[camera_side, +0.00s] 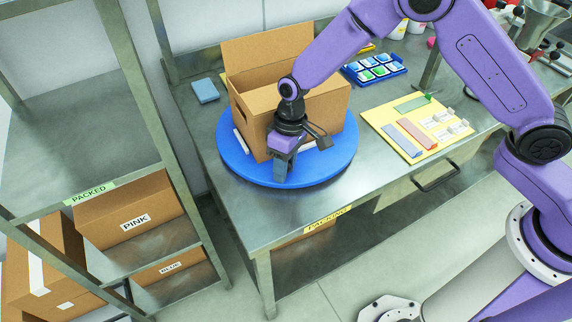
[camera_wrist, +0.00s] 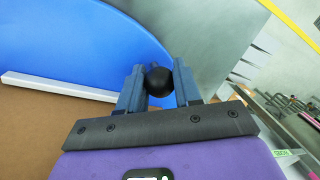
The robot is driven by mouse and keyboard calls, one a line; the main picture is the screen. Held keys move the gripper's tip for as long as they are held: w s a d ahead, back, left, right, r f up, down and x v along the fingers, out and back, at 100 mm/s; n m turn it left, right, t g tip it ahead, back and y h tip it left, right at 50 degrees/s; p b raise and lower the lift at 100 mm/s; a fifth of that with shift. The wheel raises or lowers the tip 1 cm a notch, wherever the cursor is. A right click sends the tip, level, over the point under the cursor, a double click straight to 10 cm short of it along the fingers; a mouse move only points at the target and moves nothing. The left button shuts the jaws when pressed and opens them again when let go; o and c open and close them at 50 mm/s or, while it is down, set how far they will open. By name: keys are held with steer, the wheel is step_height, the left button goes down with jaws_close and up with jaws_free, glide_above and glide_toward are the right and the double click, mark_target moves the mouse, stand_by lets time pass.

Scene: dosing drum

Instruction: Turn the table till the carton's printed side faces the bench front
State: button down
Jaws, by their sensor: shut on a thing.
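A blue round turntable (camera_side: 325,170) sits on the steel bench. An open brown carton (camera_side: 247,125) stands on it with a flap raised at the back. I see no print on the carton sides in view; my arm hides part of it. My gripper (camera_side: 282,176) is down at the table's front rim, just in front of the carton. In the wrist view my gripper (camera_wrist: 158,80) is shut on a round black knob (camera_wrist: 159,87) at the edge of the blue turntable (camera_wrist: 70,45). The side view hides the knob.
White strips (camera_wrist: 55,86) lie along the carton base. A yellow board (camera_side: 437,147) with coloured strips and a blue tray (camera_side: 398,75) lie to the right. A small blue block (camera_side: 205,91) lies left. A steel rack (camera_side: 150,110) with labelled boxes stands left.

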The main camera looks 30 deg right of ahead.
mark_target(222, 141)
steer(key=shift+w+a+m+t, duration=0.15)
steer(key=shift+w+a+m, duration=0.6)
steer(key=shift+a, duration=0.15)
steer(key=shift+w+a+m+t, duration=0.15)
steer(key=shift+w+a+m, duration=0.45)
steer(key=shift+a+m, duration=0.2)
steer(key=shift+w+a+m, duration=0.65)
steer(key=shift+w+a, duration=0.1)
steer(key=shift+w, duration=0.05)
steer(key=shift+w+a+m+t, duration=0.15)
steer(key=shift+w+a+m, duration=0.4)
steer(key=shift+w, duration=0.25)
steer(key=shift+w+a+m+t, duration=0.15)
steer(key=shift+w+a+m, duration=0.25)
steer(key=shift+w+m, duration=0.3)
steer(key=shift+w+a+m+t, duration=0.1)
steer(key=shift+w+a+m, duration=0.15)
steer(key=shift+w+m, duration=0.4)
steer(key=shift+w+a+m+t, duration=0.1)
steer(key=shift+w+a+m, duration=0.25)
steer(key=shift+w, duration=0.65)
steer(key=shift+w+a+m+t, duration=0.1)
steer(key=shift+w+a+m, duration=0.05)
steer(key=shift+w+m, duration=0.55)
steer(key=shift+w+m+t, duration=0.3)
steer(key=shift+w+m, duration=0.75)
steer(key=shift+w, duration=0.75)
steer(key=shift+w+m, duration=0.7)
steer(key=shift+w, duration=0.4)
steer(key=shift+d, duration=0.1)
